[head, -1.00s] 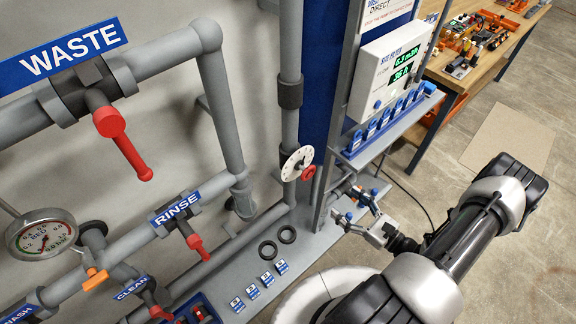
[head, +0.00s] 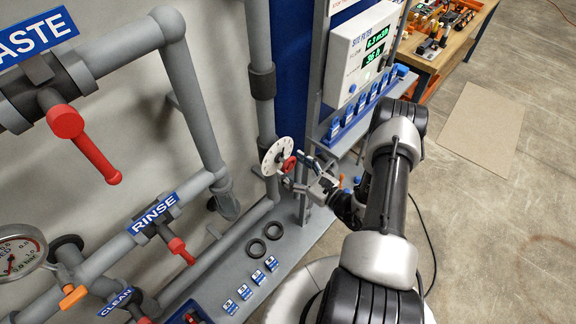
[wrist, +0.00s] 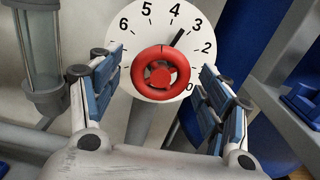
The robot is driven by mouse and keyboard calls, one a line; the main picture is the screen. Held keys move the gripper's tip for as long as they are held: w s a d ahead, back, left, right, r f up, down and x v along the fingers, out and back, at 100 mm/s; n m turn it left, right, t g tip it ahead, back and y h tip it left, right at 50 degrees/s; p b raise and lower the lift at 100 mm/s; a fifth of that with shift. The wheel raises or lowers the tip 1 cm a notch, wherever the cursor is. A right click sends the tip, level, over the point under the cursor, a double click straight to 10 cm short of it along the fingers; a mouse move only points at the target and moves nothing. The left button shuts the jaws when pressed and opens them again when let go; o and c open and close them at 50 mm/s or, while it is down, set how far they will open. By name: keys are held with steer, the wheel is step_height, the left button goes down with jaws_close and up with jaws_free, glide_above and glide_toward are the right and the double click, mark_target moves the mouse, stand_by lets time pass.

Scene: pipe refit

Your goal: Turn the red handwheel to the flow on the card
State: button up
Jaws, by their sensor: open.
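The red handwheel (wrist: 161,73) sits at the centre of a white numbered dial (wrist: 124,68) in the wrist view. The dial's dark pointer lies near the 3. My gripper (wrist: 160,88) is open, with its blue-padded fingers to the left and right of the handwheel and apart from it. In the head view the handwheel (head: 289,164) and dial (head: 272,158) are on the grey vertical pipe, and my gripper (head: 303,172) is close in front of them. The flow card cannot be made out.
A white meter box (head: 362,55) with green digits stands above a shelf of blue clips (head: 350,112). A RINSE valve with a red lever (head: 181,250) is at lower left. Two black rings (head: 265,240) and several small blue-and-white blocks (head: 251,278) lie on the grey ledge.

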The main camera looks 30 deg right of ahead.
steer(key=shift+x, duration=1.15)
steer(key=shift+c, duration=0.5)
steer(key=c, duration=1)
steer(key=shift+m, duration=0.4)
steer(key=m, duration=0.5)
steer(key=shift+m, duration=0.4)
steer(key=m, duration=0.5)
steer(key=shift+m, duration=0.4)
